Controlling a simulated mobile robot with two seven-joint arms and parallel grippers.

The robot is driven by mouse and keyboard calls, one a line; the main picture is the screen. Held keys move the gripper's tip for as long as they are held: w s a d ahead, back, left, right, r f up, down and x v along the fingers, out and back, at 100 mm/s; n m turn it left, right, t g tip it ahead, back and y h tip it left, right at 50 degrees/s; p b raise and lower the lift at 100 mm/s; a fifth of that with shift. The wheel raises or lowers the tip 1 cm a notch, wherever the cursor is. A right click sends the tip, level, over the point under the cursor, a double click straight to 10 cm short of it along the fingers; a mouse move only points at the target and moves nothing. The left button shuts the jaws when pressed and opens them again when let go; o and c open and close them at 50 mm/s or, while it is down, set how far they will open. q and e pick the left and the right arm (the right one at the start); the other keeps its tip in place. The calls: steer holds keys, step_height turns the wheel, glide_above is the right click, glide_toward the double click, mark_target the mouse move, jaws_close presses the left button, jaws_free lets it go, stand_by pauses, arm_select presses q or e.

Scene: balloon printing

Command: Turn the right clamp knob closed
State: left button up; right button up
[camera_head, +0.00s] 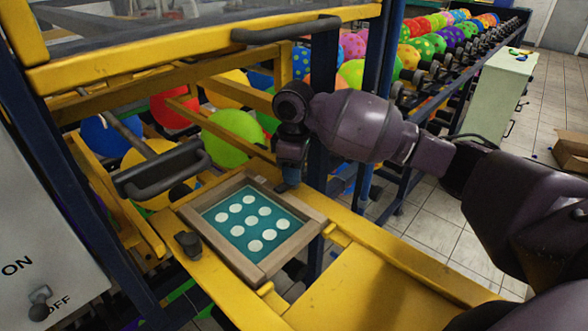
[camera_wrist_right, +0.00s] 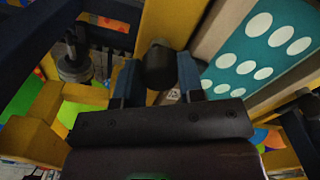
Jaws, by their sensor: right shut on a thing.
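My right gripper (camera_head: 290,173) points down at the far corner of the wooden printing frame (camera_head: 308,228). In the right wrist view its two blue-grey fingers stand on either side of the dark, rounded right clamp knob (camera_wrist_right: 160,66) and are shut on it. The knob is hidden behind the gripper in the head view. The frame holds a teal screen (camera_head: 235,226) with rows of white dots, also seen beside the knob in the right wrist view (camera_wrist_right: 268,48). A second dark clamp knob (camera_head: 187,243) sits at the frame's near left. My left gripper is out of view.
A black handle (camera_head: 160,178) stands left of the frame. A blue post (camera_head: 317,165) rises close to my right gripper. A grey ON/OFF panel (camera_head: 40,255) is at the left. Colored balloons (camera_head: 232,138) sit behind yellow bars. The yellow deck (camera_head: 375,285) at front right is clear.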

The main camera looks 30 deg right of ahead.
steer(key=shift+r+n, duration=0.1)
steer(key=shift+n, duration=0.5)
steer(key=o, duration=0.9)
step_height(320, 180, up, 10)
steer(key=shift+f+b, duration=0.25)
steer(key=shift+b, duration=0.15)
steer(key=shift+r, duration=0.6)
steer(key=shift+f, duration=0.1)
